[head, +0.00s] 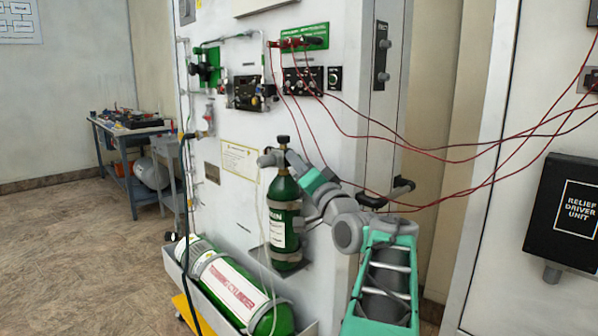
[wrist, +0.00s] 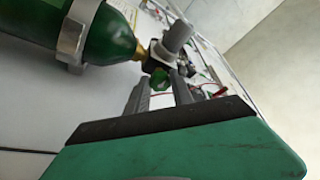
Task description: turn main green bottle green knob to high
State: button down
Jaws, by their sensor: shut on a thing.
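The upright green bottle (head: 284,208) is strapped to the wall panel in the head view, with a black cap (head: 283,140) on top. In the wrist view the bottle (wrist: 100,35) lies across the upper left, with a brass neck (wrist: 140,52), a black valve body and a grey cap (wrist: 178,35). A small green knob (wrist: 160,82) sticks out from the valve. My gripper (wrist: 160,77) is at the valve, shut on the green knob, one finger on each side. In the head view the knob and the fingertips cannot be made out. The knob's setting cannot be read.
A larger green bottle (head: 235,285) lies in a tray below. Red cables (head: 440,150) hang from the panel across to the right, above my arm. A hose runs down the panel's left edge. A workbench (head: 130,130) stands far left; the floor before it is open.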

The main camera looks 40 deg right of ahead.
jog(key=c, duration=1.1)
grip_release()
jog(key=v, duration=0.8)
